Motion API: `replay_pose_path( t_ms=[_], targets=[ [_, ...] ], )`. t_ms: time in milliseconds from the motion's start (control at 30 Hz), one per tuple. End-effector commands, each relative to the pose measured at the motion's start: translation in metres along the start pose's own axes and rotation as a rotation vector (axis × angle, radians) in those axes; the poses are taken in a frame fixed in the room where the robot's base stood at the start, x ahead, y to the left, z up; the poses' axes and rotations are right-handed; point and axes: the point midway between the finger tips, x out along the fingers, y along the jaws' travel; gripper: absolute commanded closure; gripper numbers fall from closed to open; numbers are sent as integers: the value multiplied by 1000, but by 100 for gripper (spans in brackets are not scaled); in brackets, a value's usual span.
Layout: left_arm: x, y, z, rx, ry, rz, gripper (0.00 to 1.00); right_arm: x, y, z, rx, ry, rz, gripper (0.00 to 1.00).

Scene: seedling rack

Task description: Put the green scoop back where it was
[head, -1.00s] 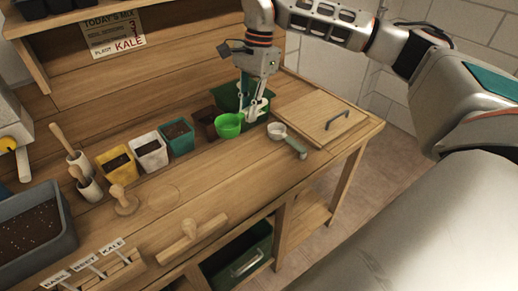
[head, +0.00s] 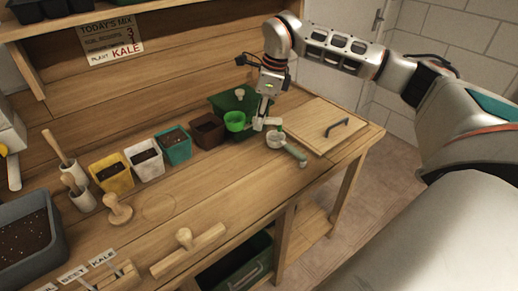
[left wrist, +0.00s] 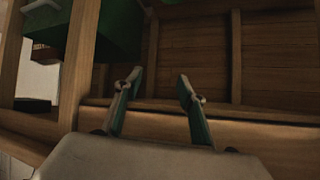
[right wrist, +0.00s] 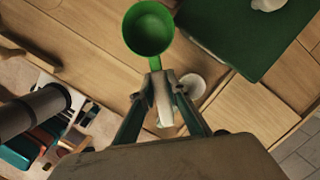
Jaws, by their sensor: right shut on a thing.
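The green scoop (head: 235,121) is in my right gripper (head: 262,123), in front of the dark green bin at the back of the bench. In the right wrist view the scoop's round cup (right wrist: 149,28) points away from the fingers, and the right fingertips (right wrist: 160,82) are closed on its handle. Whether the scoop touches anything below is hard to tell. My left gripper (left wrist: 157,82) is open and empty in the left wrist view, near wooden boards; it does not show in the head view.
A pale scoop (head: 276,138) with a green handle lies just right of the right gripper. The dark green bin (head: 222,102) holds a pale object. A brown pot (head: 207,133) stands left of the green scoop. A wooden board with handle (head: 318,122) lies to the right.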

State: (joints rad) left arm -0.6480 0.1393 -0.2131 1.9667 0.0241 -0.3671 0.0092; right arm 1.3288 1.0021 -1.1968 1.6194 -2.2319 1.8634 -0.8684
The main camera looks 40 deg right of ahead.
Motion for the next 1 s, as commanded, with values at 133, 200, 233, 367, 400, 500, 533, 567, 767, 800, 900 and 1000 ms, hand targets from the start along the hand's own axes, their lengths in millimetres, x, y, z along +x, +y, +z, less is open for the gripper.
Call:
replay_pose_path(
  t_ms=[133,200,233,367,400,500,533,567,767,800,900,1000],
  targets=[
    [1,0,5,0,-6,0,60,36,1,-8,0,3,4,100],
    [2,1,7,0,-9,1,60,48,1,-10,0,2,4,100],
    [2,1,7,0,-10,1,60,52,1,-11,0,1,4,100],
    [2,1,8,1,-11,1,60,63,0,-13,-1,-1,1,100],
    [2,1,8,1,-11,1,60,64,0,-13,-1,0,1,100],
    [2,1,8,1,-11,1,60,70,0,-15,-2,0,2,100],
    [2,1,8,1,-11,1,60,73,0,-15,-2,1,2,100],
    [2,1,8,1,-10,1,60,76,1,-16,-2,1,2,100],
    [2,0,7,1,-7,0,60,104,1,-22,-1,2,2,100],
    [2,0,6,1,-6,0,60,106,0,-23,-1,0,1,100],
    [2,0,6,0,-5,0,60,106,0,-22,-2,-1,-1,100],
    [2,0,5,1,-4,0,60,106,0,-22,-2,-1,0,100]
  ],
)
